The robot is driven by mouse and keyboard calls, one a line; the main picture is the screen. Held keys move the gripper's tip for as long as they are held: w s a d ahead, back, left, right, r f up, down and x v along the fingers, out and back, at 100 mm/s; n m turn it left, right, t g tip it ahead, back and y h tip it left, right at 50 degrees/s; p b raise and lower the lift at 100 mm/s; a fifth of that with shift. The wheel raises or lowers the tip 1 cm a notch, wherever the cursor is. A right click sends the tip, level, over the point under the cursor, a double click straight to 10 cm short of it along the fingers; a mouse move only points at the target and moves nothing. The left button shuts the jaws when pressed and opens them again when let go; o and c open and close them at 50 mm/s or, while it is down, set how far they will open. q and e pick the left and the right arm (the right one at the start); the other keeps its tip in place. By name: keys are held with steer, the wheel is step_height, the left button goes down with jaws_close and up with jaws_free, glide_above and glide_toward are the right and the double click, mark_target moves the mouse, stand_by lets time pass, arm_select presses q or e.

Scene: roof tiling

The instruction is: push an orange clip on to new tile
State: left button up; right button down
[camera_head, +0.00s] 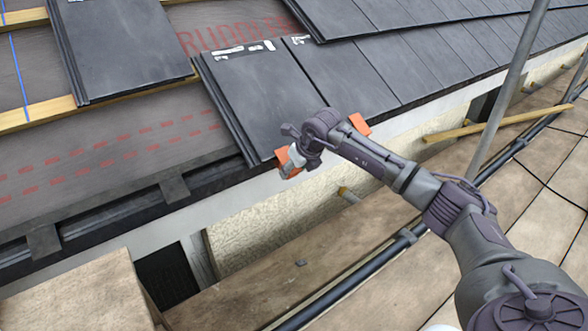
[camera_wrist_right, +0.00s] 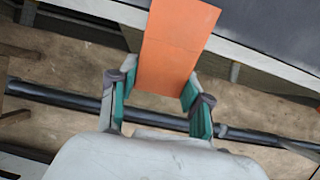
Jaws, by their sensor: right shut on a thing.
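My right gripper (camera_head: 296,160) is shut on an orange clip (camera_head: 284,161) at the lower left corner of the dark grey end tile (camera_head: 262,95). In the right wrist view the flat orange clip (camera_wrist_right: 180,45) stands out between the teal-padded fingers (camera_wrist_right: 158,92), and its far end reaches the dark tile (camera_wrist_right: 270,30). The gripper partly hides the clip in the head view, and I cannot tell how far it is on the tile. Another orange piece (camera_head: 359,124) shows at the eave just behind my right arm. My left gripper is not in view.
A loose tile (camera_head: 125,45) lies higher up on the battens (camera_head: 30,115). Laid tiles (camera_head: 420,65) continue to the right. A scaffold pole (camera_head: 510,85) rises at the right, and a dark rail (camera_head: 350,280) runs along the boards below. Bare underlay lies left of the end tile.

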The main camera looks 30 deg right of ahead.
steer(key=shift+w+r, duration=0.25)
stand_by(0.3)
steer(key=shift+w+r, duration=0.15)
steer(key=shift+w, duration=0.05)
steer(key=shift+w+r, duration=0.1)
steer(key=shift+w, duration=0.1)
stand_by(0.4)
steer(key=shift+c, duration=2.1)
jaws_free()
steer(key=shift+s, duration=0.1)
